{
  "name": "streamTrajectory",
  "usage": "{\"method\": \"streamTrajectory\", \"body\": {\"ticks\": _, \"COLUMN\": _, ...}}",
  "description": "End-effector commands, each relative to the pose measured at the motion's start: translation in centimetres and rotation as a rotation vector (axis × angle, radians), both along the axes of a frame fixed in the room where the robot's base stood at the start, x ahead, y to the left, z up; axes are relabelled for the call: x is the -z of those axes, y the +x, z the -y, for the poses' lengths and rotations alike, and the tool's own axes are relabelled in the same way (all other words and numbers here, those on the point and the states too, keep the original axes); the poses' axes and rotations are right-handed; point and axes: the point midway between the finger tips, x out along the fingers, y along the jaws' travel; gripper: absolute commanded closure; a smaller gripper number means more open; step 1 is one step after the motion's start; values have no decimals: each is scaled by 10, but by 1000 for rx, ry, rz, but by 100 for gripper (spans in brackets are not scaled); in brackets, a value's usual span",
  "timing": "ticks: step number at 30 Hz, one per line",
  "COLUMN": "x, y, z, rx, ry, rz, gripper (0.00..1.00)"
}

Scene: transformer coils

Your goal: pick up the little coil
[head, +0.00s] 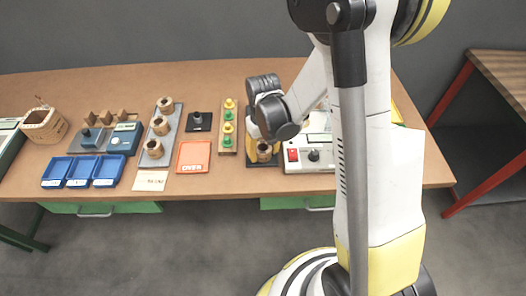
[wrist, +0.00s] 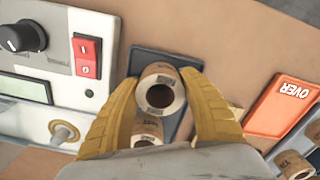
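Two pale brown coils with dark holes show in the wrist view on a dark plate (wrist: 146,60). The farther coil (wrist: 160,76) lies between the yellow fingertips of my gripper (wrist: 163,84). The fingers are close on both sides of it, but I cannot tell whether they press on it. The nearer coil (wrist: 147,131) is partly hidden by my gripper's body. In the head view, my gripper (head: 264,124) points down over the plate, and one coil (head: 264,152) shows at the plate's front. The other coil there is hidden by my gripper.
A white device (head: 310,158) with a red switch stands close to the right of the plate. To the left are a board with green and yellow pieces (head: 228,128), an orange sign (head: 193,156), a grey plate (head: 175,113) with three coils, and blue bins (head: 83,172).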

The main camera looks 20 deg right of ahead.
Motion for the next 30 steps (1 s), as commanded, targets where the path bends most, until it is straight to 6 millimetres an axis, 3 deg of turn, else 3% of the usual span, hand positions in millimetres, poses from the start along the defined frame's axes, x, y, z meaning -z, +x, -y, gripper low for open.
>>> {"method": "streamTrajectory", "body": {"ticks": 1, "x": 0, "y": 0, "z": 0, "rx": 0, "ry": 0, "rz": 0, "gripper": 72}}
{"method": "streamTrajectory", "body": {"ticks": 3, "x": 0, "y": 0, "z": 0, "rx": 0, "ry": 0, "rz": 0, "gripper": 85}}
{"method": "streamTrajectory", "body": {"ticks": 14, "x": -2, "y": 0, "z": 0, "rx": 0, "ry": 0, "rz": 0, "gripper": 86}}
{"method": "streamTrajectory", "body": {"ticks": 20, "x": -21, "y": 0, "z": 0, "rx": 0, "ry": 0, "rz": 0, "gripper": 86}}
{"method": "streamTrajectory", "body": {"ticks": 24, "x": -48, "y": 0, "z": 0, "rx": 0, "ry": 0, "rz": 0, "gripper": 86}}
{"method": "streamTrajectory", "body": {"ticks": 30, "x": -74, "y": -26, "z": 42, "rx": 5, "ry": 0, "rz": 0, "gripper": 86}}
